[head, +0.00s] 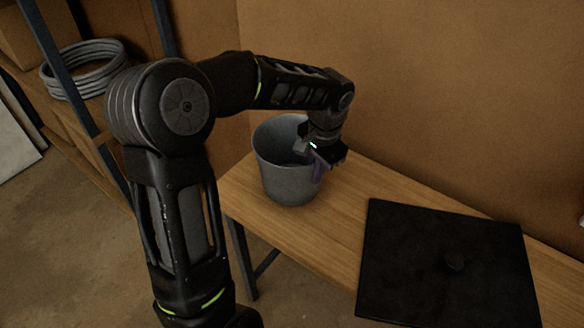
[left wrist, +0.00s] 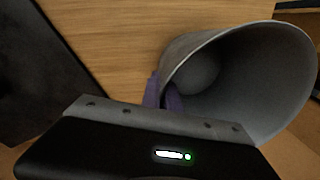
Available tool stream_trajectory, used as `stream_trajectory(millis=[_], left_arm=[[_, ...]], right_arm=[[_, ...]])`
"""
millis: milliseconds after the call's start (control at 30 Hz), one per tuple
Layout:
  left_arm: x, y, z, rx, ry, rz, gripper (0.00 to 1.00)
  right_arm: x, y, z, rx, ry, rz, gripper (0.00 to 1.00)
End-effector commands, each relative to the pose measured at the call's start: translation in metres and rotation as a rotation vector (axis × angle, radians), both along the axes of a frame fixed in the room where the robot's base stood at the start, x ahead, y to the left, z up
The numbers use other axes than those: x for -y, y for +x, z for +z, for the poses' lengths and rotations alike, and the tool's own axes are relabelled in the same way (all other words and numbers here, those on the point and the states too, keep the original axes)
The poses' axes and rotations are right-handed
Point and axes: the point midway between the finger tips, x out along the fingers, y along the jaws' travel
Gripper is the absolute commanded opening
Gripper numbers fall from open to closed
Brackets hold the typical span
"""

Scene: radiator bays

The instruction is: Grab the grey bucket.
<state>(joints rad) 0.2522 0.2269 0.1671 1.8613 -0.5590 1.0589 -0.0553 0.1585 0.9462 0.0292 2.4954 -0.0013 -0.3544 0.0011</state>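The grey bucket (head: 281,180) stands upright at the left end of the wooden bench (head: 345,205), its open mouth facing up. My left gripper (head: 318,164) reaches down at the bucket's right rim. In the left wrist view, the bucket (left wrist: 270,85) fills the right side. The purple fingers of my left gripper (left wrist: 163,92) sit close together with the bucket's wall between them, one outside and one inside. The fingertips are partly hidden by the gripper body and the rim. My right gripper is not in view.
A wall (head: 420,90) rises behind the bench. A shelf at the left holds a coiled grey hose (head: 62,86). Bare wood lies between bucket and panel.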

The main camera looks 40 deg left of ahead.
Motion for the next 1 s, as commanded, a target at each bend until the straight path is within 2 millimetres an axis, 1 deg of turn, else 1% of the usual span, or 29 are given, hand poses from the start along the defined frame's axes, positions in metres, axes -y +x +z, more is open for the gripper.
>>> stream_trajectory(millis=[700, 767, 867, 1000], left_arm=[[0.001, 0.000, 0.002, 0.001, -0.001, 0.000, 0.00], [0.001, 0.000, 0.006, 0.001, -0.001, 0.000, 0.00], [0.000, 0.001, 0.018, 0.004, 0.000, 0.000, 0.00], [0.000, 0.001, 0.043, 0.006, 0.000, 0.000, 0.00]], right_arm=[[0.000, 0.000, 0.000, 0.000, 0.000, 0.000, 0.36], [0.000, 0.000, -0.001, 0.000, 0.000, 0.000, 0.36], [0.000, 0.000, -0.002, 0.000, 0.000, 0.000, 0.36], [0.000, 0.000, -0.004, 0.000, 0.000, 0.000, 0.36]])
